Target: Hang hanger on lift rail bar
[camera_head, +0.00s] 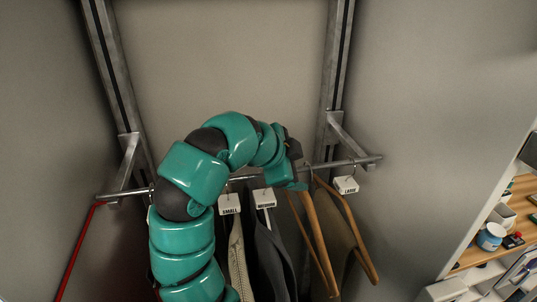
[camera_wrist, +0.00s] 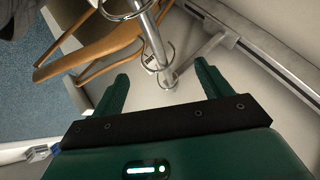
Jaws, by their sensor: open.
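The lift rail bar (camera_head: 330,163) is a thin metal bar between two wall brackets in the head view. In the wrist view, the bar (camera_wrist: 157,42) runs down the picture toward the space between my fingertips. My gripper (camera_head: 297,172) is at the bar, right of its middle; its fingers are open in the wrist view (camera_wrist: 161,75), with nothing clamped between them. Wooden hangers (camera_head: 319,240) hang below the bar beside my gripper. A wooden hanger (camera_wrist: 100,47) lies left of my fingers in the wrist view. Hooks loop around the bar; which hook belongs to which hanger is unclear.
White size tags hang at the bar: SMALL (camera_head: 229,204), a middle one (camera_head: 264,198) and LARGE (camera_head: 346,185). Several garments (camera_head: 268,255) hang below. A metal upright (camera_head: 335,70) stands on the right. A wooden shelf (camera_head: 508,222) with small items is far right.

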